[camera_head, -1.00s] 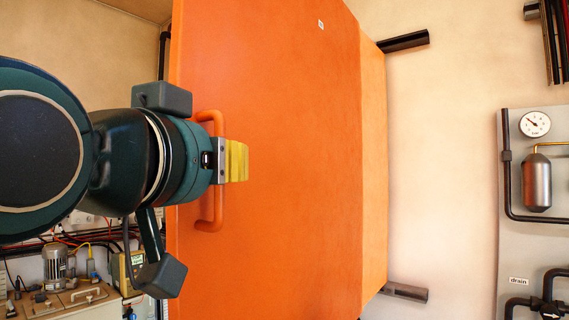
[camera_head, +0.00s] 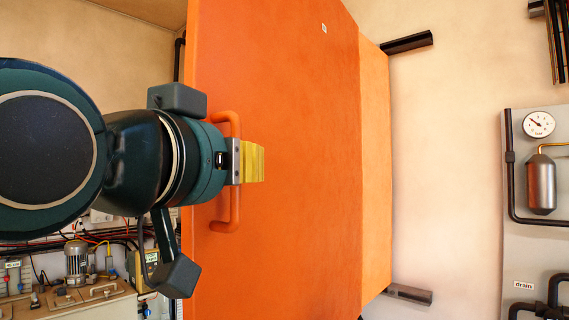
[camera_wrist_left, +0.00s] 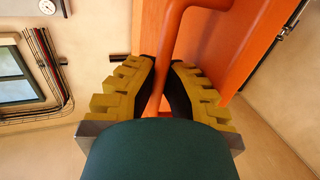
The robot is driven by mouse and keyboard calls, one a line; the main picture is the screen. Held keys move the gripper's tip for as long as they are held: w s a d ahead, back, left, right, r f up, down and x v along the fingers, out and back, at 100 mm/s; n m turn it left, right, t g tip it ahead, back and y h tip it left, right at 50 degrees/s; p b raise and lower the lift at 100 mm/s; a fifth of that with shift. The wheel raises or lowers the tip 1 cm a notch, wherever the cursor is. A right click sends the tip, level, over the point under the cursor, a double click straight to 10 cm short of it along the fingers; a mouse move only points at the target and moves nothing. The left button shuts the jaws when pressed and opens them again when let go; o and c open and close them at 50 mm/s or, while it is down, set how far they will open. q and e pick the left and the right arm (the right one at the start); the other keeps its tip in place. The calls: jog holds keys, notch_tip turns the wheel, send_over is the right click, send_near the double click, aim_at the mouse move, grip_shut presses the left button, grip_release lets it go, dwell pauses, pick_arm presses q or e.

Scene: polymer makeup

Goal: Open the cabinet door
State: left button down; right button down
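The orange cabinet door (camera_head: 300,170) fills the middle of the head view. Its orange bar handle (camera_head: 232,222) is upright near the door's left edge. My left gripper (camera_head: 252,161) is at the middle of this handle, with its yellow fingers toward the door. In the left wrist view, the handle (camera_wrist_left: 172,45) runs between the two fingers (camera_wrist_left: 165,88), whose dark pads lie close on both sides of it. The gripper looks shut around the handle. The door seems ajar, but its inner side and the cabinet's inside are hidden. My right gripper is not in view.
Black brackets (camera_head: 408,43) (camera_head: 410,294) stick out beside the cabinet's right side (camera_head: 375,170). A grey panel with a gauge (camera_head: 538,124) and pipes is at the far right. A bench with a motor (camera_head: 76,262) and cables is at the lower left. Bare wall lies right of the cabinet.

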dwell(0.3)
pick_arm(q)
jog(key=c, duration=1.3)
grip_release()
jog(key=shift+d, duration=0.1)
jog(key=v, duration=1.2)
